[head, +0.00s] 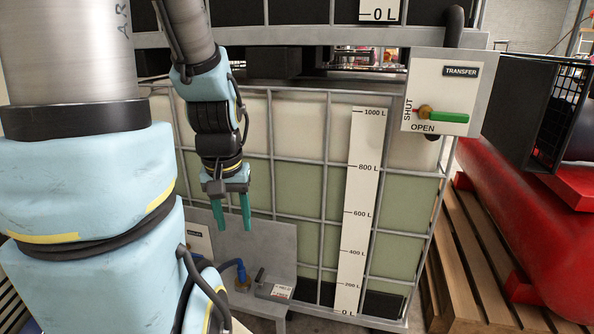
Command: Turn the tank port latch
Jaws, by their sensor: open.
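My gripper (233,226) hangs fingers down in front of the left part of the caged tank (297,128). Its two green fingers are apart with nothing between them. Below it, a grey metal stand (272,242) carries a blue hose with a yellowish fitting (240,280) and a grey block (274,291) with a small label. A short dark lever (259,275) stands up by the block, below the fingertips and apart from them. I cannot tell for certain which part is the tank port latch. A labelled plate (200,240) is partly hidden behind my arm.
At the upper right, a white TRANSFER panel (437,92) bears a green handle (445,117), pointing right, with SHUT and OPEN marks. A white litre scale (362,200) runs down the cage. A red tank (535,230) rests on wooden slats (468,262) at right.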

